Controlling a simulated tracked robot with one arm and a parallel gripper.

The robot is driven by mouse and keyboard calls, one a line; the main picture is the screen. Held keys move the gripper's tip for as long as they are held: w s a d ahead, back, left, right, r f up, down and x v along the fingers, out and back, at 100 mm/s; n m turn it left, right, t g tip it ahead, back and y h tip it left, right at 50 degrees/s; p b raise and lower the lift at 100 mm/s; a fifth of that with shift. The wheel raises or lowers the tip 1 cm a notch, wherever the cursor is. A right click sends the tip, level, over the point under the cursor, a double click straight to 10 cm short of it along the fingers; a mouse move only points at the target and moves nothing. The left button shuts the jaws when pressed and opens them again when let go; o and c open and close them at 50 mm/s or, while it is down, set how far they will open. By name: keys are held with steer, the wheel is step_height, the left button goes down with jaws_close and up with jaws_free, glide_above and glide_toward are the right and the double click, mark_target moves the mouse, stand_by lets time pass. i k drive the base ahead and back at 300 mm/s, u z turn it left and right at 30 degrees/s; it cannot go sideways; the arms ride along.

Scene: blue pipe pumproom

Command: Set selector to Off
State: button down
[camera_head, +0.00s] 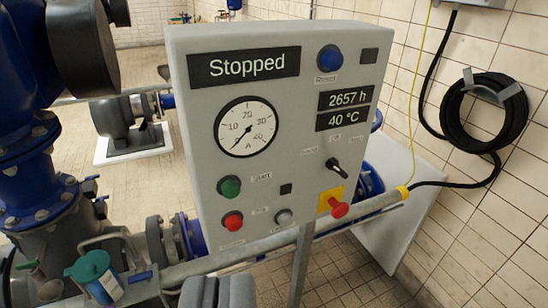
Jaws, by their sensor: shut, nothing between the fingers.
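A grey control panel (290,120) stands on a post in the middle of the view. Its selector (337,166) is a small black knob on the right side, below the 40 °C display. Small labels sit around the selector at left, top and right; the top one seems to read Off. The knob's handle slants from upper left to lower right, so it is not upright. Which end is the pointer I cannot tell. My gripper (218,290) shows as two dark grey fingers at the bottom edge, shut and empty, below and left of the selector, apart from the panel.
The panel also carries a Stopped display (245,67), a gauge (247,127), a green button (229,187), a red button (232,221) and a red emergency knob (338,208) on yellow. A grey pipe (270,243) crosses low at the panel. Blue pipework (35,190) fills the left.

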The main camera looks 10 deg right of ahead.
mark_target(332, 163)
steer(key=z, duration=2.15)
steer(key=i, duration=0.75)
steer(key=u, duration=2.15)
